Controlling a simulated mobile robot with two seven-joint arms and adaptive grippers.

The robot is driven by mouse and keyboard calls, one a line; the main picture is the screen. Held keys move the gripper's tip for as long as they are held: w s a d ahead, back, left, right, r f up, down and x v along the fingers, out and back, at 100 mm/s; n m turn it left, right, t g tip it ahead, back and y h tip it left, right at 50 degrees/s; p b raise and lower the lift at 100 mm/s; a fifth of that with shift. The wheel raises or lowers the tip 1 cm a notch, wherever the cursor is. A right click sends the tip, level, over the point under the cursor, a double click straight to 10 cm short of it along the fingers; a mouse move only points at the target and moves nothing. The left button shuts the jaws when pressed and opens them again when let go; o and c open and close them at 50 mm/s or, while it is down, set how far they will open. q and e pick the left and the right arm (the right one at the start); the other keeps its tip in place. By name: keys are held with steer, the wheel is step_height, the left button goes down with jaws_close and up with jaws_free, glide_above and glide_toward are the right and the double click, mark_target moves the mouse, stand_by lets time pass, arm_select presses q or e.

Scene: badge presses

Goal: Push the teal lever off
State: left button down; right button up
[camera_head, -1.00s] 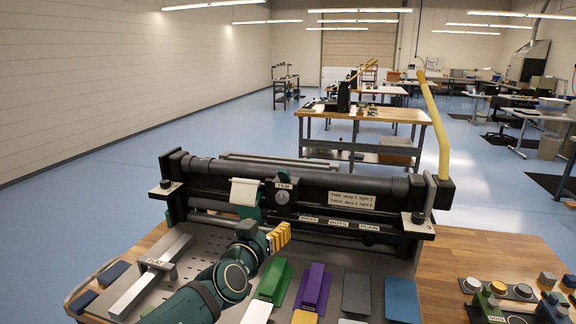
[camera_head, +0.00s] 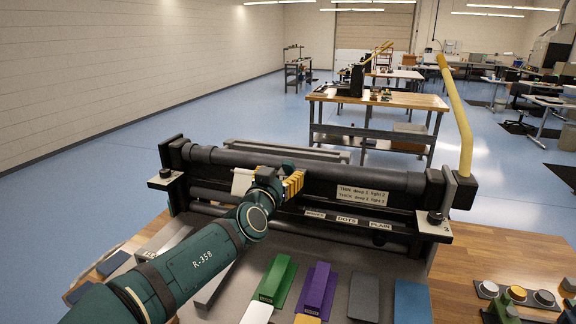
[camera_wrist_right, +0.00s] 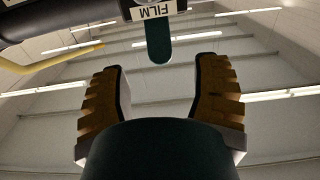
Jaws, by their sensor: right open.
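The teal lever (camera_wrist_right: 158,42) shows in the right wrist view as a rounded dark-teal bar beside a white FILM label (camera_wrist_right: 158,9). It lies in the gap between the fingertips of my right gripper (camera_wrist_right: 160,75), with clear space on both sides. In the head view my right gripper (camera_head: 292,185), with yellow-brown ribbed fingers, is open at the front of the black roller press (camera_head: 240,160). It covers the FILM label and most of the lever there, so I cannot tell the lever's setting. My left gripper is out of view.
A yellow handle (camera_head: 456,115) rises at the press's right end. Green (camera_head: 275,280) and purple (camera_head: 317,290) blocks lie in front, beside grey and blue plates. Knobs and buttons (camera_head: 517,293) stand at lower right.

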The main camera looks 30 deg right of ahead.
mark_target(287, 167)
steer(key=x, duration=0.6)
steer(key=shift+w+d, duration=0.1)
jaws_close()
steer(key=shift+r, duration=0.1)
